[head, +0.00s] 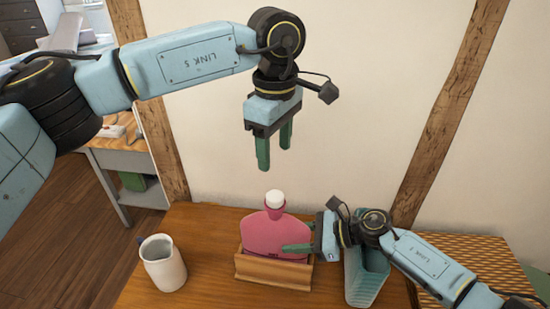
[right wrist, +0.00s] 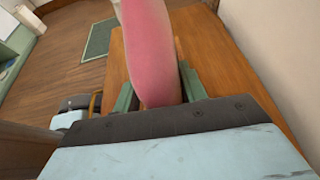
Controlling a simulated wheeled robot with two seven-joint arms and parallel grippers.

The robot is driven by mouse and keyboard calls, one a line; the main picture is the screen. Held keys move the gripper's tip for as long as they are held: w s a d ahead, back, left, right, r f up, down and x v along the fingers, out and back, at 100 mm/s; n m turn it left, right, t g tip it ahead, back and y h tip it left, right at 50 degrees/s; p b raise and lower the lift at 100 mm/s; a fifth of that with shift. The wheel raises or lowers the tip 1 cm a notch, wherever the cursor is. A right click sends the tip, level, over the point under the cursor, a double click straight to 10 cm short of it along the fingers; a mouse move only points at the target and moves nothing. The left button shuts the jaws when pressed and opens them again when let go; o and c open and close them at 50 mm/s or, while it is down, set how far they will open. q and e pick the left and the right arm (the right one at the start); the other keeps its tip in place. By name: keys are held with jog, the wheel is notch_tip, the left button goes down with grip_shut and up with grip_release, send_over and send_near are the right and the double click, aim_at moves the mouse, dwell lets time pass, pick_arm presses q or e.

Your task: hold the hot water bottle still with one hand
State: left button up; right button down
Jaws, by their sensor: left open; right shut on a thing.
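The pink hot water bottle (head: 262,232) stands upright in a wooden holder (head: 272,270) on the table, with a white cap (head: 275,199) on its neck. My right gripper (head: 290,249) is shut on the bottle's right side, just above the holder. In the right wrist view the pink bottle (right wrist: 150,50) is between the green fingers (right wrist: 155,92); its cap is out of that view. My left gripper (head: 274,160) is open and empty. It points down above the bottle, apart from the cap.
A white jug (head: 162,263) stands on the wooden table (head: 205,225) left of the holder. A light blue ribbed container (head: 366,280) stands right of it, behind my right arm. The wall (head: 350,110) rises behind the table. A desk (head: 125,160) stands at the left.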

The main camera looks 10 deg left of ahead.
jog(key=c, duration=0.7)
grip_release()
jog(key=shift+d, duration=0.1)
jog(key=p+v, duration=0.2)
jog(key=v, duration=1.1)
jog(key=shift+d, duration=0.15)
